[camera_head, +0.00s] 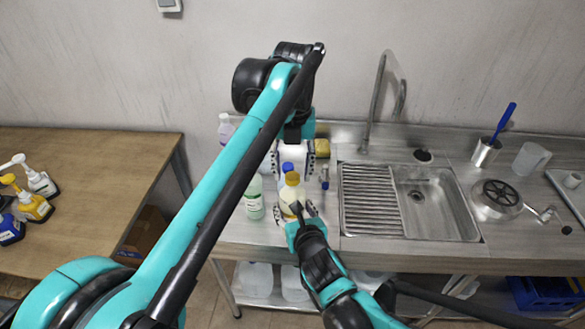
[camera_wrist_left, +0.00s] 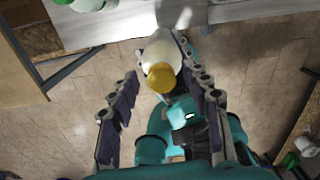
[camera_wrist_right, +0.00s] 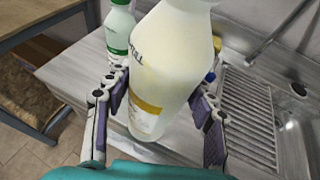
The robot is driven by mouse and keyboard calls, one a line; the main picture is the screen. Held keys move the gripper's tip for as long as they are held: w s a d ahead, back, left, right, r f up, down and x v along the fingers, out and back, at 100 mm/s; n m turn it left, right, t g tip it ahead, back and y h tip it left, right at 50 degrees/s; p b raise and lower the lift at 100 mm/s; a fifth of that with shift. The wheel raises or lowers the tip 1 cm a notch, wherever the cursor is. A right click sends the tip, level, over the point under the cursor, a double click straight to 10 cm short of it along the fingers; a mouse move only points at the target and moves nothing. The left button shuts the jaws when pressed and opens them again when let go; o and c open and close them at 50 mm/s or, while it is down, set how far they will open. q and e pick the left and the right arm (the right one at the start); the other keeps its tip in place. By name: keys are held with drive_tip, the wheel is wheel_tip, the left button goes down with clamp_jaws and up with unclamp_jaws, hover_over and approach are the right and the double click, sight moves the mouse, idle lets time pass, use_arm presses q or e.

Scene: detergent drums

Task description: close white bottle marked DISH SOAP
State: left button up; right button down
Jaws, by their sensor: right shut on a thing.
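A cream-white bottle with a yellow cap (camera_head: 291,196) stands near the counter's front edge; it also shows in the left wrist view (camera_wrist_left: 162,48) and large in the right wrist view (camera_wrist_right: 172,65). Its label is turned partly away, and I cannot read DISH SOAP on it. The yellow cap (camera_wrist_left: 160,77) is on its top; I cannot tell how tight. My right gripper (camera_head: 293,212) is shut on the bottle's body, one finger on each side. My left gripper (camera_head: 293,163) points down above and behind the bottle, fingers apart, with nothing gripped.
A green-labelled bottle (camera_head: 254,200) stands close left of the held bottle, and a blue-capped bottle (camera_head: 287,168) just behind it. The sink (camera_head: 425,205) with its ribbed drainer (camera_head: 370,200) lies to the right. Pump bottles (camera_head: 36,205) stand on the wooden table (camera_head: 95,160).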

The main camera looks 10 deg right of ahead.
use_arm(q)
drive_tip(key=shift+r, duration=0.1)
drive_tip(key=shift+r, duration=2.2)
drive_tip(key=shift+c, duration=0.4)
